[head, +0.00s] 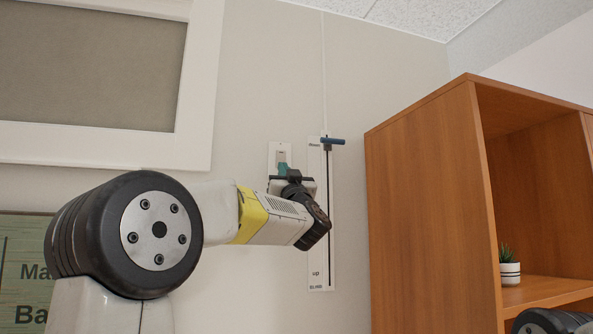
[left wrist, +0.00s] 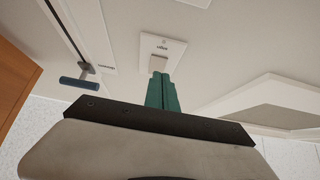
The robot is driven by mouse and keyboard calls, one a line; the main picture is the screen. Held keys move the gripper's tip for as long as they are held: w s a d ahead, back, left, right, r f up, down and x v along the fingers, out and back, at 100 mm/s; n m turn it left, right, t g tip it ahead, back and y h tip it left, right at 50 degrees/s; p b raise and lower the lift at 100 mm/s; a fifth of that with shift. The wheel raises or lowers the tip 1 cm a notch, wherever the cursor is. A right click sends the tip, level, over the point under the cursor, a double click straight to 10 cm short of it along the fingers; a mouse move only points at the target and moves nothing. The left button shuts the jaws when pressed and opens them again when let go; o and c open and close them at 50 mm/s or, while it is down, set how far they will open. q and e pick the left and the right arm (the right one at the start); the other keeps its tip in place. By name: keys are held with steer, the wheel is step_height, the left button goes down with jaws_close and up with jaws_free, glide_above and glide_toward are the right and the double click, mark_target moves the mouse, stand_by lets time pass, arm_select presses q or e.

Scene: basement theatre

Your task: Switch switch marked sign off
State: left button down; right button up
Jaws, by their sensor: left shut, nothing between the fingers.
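A white wall switch plate (head: 273,149) with a grey rocker is on the wall right of the framed panel. The plate also shows in the left wrist view (left wrist: 147,62), with a small label too blurred to read surely. My left gripper (head: 283,161) has its green fingers shut and empty. The fingers (left wrist: 162,84) point at the plate and overlap its lower part in both views. I cannot tell whether they touch it. The lower part of the plate is hidden behind the gripper. My right gripper is not in view.
A tall slider panel (head: 316,240) with a blue handle (head: 331,141) is just right of the switch. A wooden shelf (head: 425,200) with a potted plant (head: 510,273) stands further right. A green sign (head: 25,255) is at lower left, below the white frame (head: 100,148).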

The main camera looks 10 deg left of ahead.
arm_select(q)
steer(key=w+f+v, duration=0.1)
steer(key=v, duration=0.9)
steer(key=shift+a+f, duration=0.25)
steer(key=shift+f, duration=0.1)
steer(key=s+d+f+m+g+h, duration=0.2)
steer(key=s+f+m+g+h, duration=0.15)
steer(key=f+h, duration=0.45)
steer(key=s+d+f+m+g+h, duration=0.25)
steer(key=f+m+g+h, duration=0.2)
steer(key=f+h, duration=0.4)
steer(key=s+a+f+n+g+y, duration=0.1)
steer(key=s+f+g, duration=0.3)
steer(key=s+f, duration=0.6)
steer(key=s+a+f+n+g+y, duration=0.1)
steer(key=s+a+f+g, duration=0.3)
steer(key=s+f, duration=0.7)
steer(key=shift+a+f+g+y, duration=0.2)
steer(key=shift+f+g+y, duration=0.2)
steer(key=shift+f+y, duration=0.2)
